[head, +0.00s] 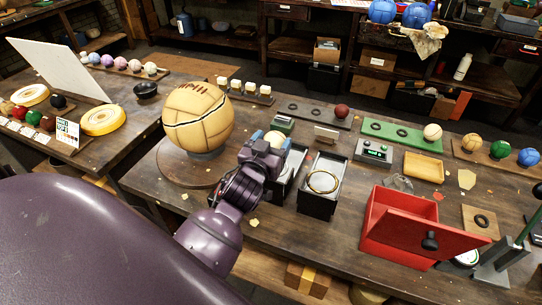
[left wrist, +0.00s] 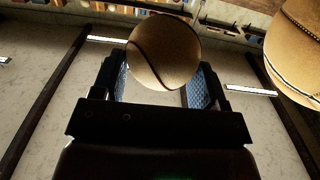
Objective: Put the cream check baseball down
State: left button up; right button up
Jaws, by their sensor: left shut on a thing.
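My left gripper (head: 270,141) is shut on a cream ball (head: 276,139), held above the table beside the big tan stitched ball. In the left wrist view the ball (left wrist: 163,52) sits between the blue-padded fingers, with a dark curved seam; I cannot make out a check pattern. Below and right of the gripper stand two open black boxes: the right one (head: 317,203) has a ring inside, and the left one (head: 281,192) is partly hidden by my gripper. Another cream ball (head: 432,132) rests on a green board (head: 386,132). My right gripper is not in view.
The big stitched ball (head: 198,117) on a round stand is close left of my gripper. A red open box (head: 392,240), a small device with a display (head: 374,152) and a yellow tray (head: 424,170) stand to the right. Bare table shows at the front, below the black boxes.

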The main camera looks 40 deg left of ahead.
pick_arm(q)
notch_tip(320, 180, up, 13)
jog(key=d+h+p, duration=0.1)
jog(key=p, duration=0.1)
jog(key=s+d+f+m+h, duration=0.2)
jog(key=d+f+m+h, duration=0.1)
jog(key=d+f, duration=0.7)
notch_tip(320, 180, up, 10)
jog(key=n+y, duration=0.3)
jog(key=y, duration=0.1)
send_over(272, 139)
jog(key=shift+f, duration=0.3)
jog(key=shift+f, duration=0.1)
